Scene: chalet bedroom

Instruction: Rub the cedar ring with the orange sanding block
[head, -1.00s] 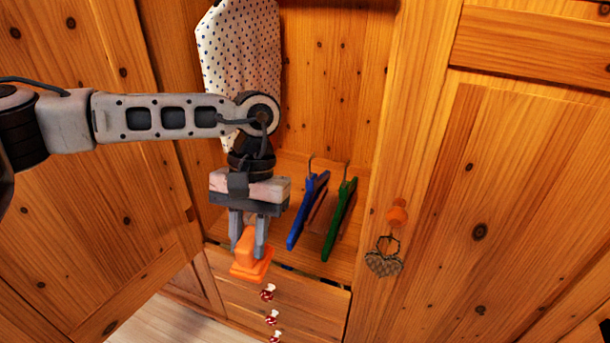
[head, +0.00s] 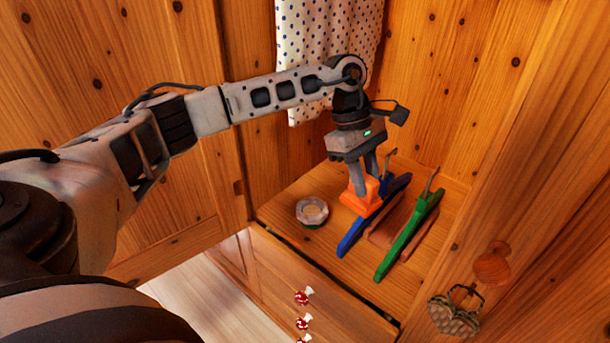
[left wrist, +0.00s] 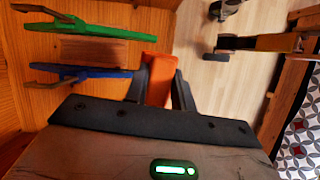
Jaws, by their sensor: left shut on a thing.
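My left gripper (head: 366,190) points down inside the open wardrobe, shut on the orange sanding block (head: 352,204). The block is low over the wardrobe floor, right beside the blue hanger; I cannot tell whether it touches the floor or the hanger. In the left wrist view the block (left wrist: 157,78) sits between the fingers. My right gripper is not in view.
A blue hanger (head: 357,230), a reddish-brown wooden piece (head: 385,229) and a green hanger (head: 405,243) are just right of the block. A dotted cloth (head: 318,40) hangs behind my arm. Drawers with mushroom knobs (head: 303,297) are below.

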